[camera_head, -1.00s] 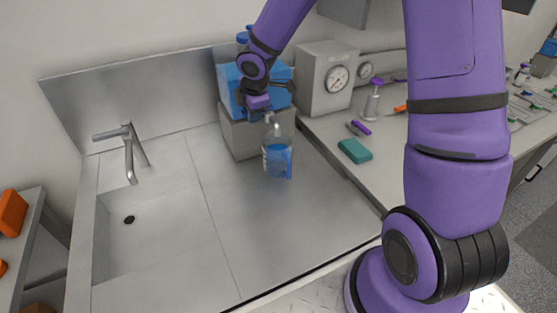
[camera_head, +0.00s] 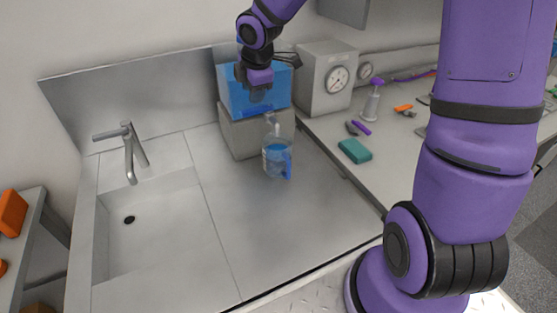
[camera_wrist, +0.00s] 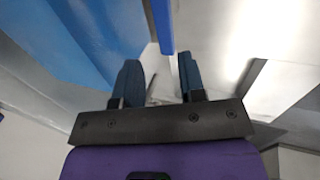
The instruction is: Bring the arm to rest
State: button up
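My gripper (camera_head: 258,92) is raised in front of the blue container at the back of the counter, pointing down, above the bottle and apart from it. In the wrist view its two dark fingers (camera_wrist: 157,85) stand apart with nothing between them. The clear bottle (camera_head: 276,158) with blue liquid stands upright on the steel counter, below my gripper.
A blue container (camera_head: 232,95) sits on a grey block (camera_head: 240,140) right behind my gripper. A grey box with a dial (camera_head: 318,85) stands to its right. The sink (camera_head: 150,240) and tap (camera_head: 130,150) are at left. A teal sponge (camera_head: 355,150) lies on the right bench.

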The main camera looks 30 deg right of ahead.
dwell(0.3)
jog(key=s+d+r+m+h, duration=0.1)
jog(key=s+d+r+m, duration=0.1)
jog(key=s+r+m, duration=0.5)
jog(key=s+d+r+m+h, duration=0.1)
jog(key=s+d+r+m, duration=0.2)
jog(key=s+r, duration=0.35)
jog(key=s+d+r+m+t+y, duration=0.1)
jog(key=s+m, duration=0.7)
jog(key=s, duration=0.9)
jog(key=shift+s+d+r+y, duration=0.25)
jog(key=shift+d+r+y, duration=0.15)
jog(key=shift+r+y, duration=0.15)
